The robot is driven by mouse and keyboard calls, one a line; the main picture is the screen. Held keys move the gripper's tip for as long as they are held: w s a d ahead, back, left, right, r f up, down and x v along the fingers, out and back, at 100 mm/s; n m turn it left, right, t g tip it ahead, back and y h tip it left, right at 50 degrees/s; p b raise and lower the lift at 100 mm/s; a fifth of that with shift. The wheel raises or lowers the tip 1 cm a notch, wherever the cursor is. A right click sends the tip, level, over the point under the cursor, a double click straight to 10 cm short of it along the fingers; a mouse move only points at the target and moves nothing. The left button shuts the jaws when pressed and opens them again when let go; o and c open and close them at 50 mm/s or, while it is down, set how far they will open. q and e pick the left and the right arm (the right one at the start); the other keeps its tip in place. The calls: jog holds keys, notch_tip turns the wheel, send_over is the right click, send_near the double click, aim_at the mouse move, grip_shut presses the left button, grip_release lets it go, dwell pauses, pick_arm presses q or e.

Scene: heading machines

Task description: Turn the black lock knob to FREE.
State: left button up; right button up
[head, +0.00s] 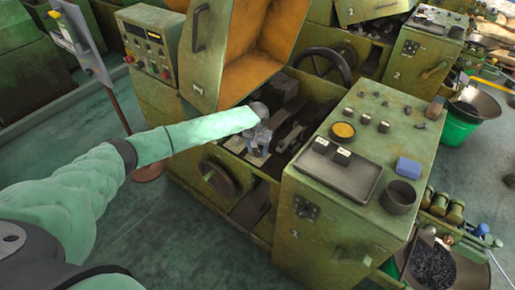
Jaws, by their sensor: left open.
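My left gripper (258,146) is at the end of the pale green sleeved arm coming in from the left. It points down at the near edge of the open bay of the green machine (340,225), over small light plates. Its jaws are open, with no held object visible. I cannot pick out the black lock knob for certain; the gripper covers part of that ledge. A dark panel with small knobs (305,208) is on the machine's front, to the right of and below the gripper. No FREE marking is readable. My right gripper is out of view.
A raised green cover with an orange inside (265,40) stands behind the gripper. A black handwheel (323,66) is at the bay's back. On the right cabinet top are a dark tray (340,170), a blue block (408,168) and a dark cup (398,197).

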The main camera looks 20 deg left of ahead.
pick_arm(q)
jog(key=c, duration=1)
jog(key=shift+o, duration=0.2)
